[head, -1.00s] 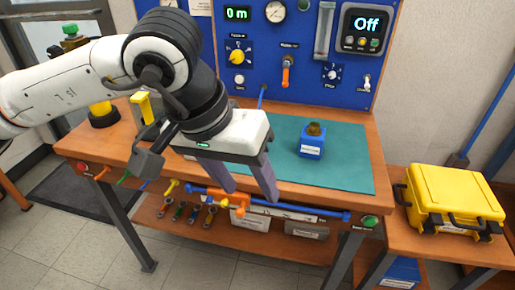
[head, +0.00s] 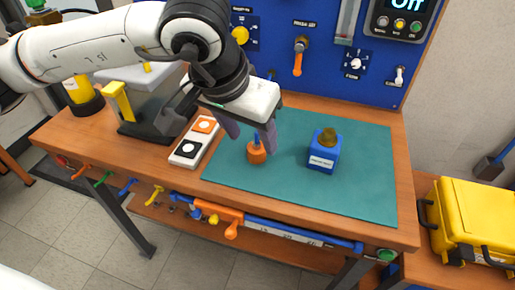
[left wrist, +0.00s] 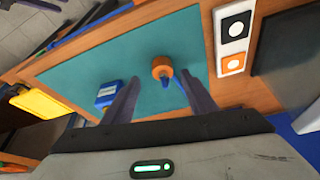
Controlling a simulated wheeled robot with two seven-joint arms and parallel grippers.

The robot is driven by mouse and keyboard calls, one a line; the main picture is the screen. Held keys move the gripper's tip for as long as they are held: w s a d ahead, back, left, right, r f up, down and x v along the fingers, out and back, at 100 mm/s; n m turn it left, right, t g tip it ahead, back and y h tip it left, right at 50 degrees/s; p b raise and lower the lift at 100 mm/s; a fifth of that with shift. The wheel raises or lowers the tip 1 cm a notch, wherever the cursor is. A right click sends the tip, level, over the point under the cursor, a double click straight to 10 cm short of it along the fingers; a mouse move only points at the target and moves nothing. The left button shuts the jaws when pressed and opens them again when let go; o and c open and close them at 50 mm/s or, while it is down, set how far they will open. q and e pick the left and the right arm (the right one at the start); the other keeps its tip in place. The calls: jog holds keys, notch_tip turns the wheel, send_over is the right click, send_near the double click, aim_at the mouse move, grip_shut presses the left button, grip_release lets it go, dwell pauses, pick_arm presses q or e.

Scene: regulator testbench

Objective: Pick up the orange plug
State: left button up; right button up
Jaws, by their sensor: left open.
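The orange plug (head: 257,153) stands on the teal mat (head: 350,198), with a blue pin or tip on its upper side. It also shows in the left wrist view (left wrist: 161,67), just beyond and between the fingertips. My left gripper (head: 250,137) is open and empty, its fingers pointing down close to the plug. In the left wrist view the two fingers (left wrist: 158,84) are spread apart. My right gripper is not in view.
A blue block with a brass-coloured top (head: 323,152) stands on the mat right of the plug. A white holder with orange and black squares (head: 195,141) lies to the left. Behind is the blue panel (head: 290,75); a yellow case (head: 468,220) is at right.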

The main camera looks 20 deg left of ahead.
aim_at(255, 149)
pick_arm(q)
jog(key=x, duration=0.5)
jog(key=shift+w+a+f, duration=0.2)
jog(key=shift+f, duration=0.15)
jog(key=shift+c, duration=0.4)
jog(key=c, duration=1.1)
